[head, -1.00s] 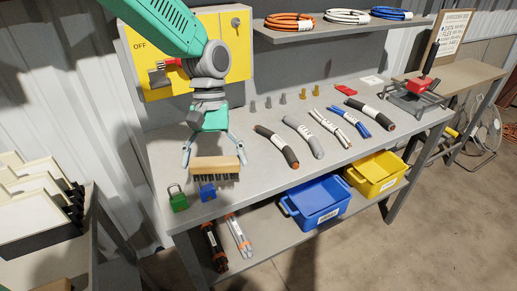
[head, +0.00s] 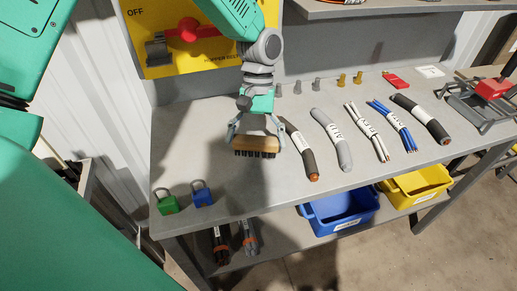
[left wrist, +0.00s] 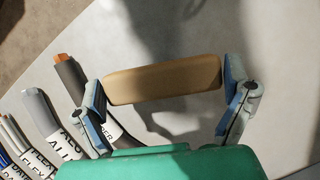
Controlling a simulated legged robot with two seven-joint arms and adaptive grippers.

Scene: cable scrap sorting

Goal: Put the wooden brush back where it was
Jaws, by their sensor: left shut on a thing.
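The wooden brush (head: 256,146) has a tan wooden back and dark bristles that point down. My left gripper (head: 254,140) is shut on the brush, one finger at each end of the wooden back. The left wrist view shows the brush back (left wrist: 163,80) between the two blue-tipped fingers (left wrist: 165,92). The brush is over the grey workbench (head: 230,190), just left of the nearest thick black cable (head: 302,152). I cannot tell whether the bristles touch the bench. My right gripper is not in view.
Green (head: 167,203) and blue (head: 202,195) padlocks stand at the bench's front left. Several cable pieces lie to the right of the brush. Blue (head: 340,212) and yellow (head: 418,186) bins sit below. A yellow panel with a red handle (head: 190,30) is behind. Bench between padlocks and brush is clear.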

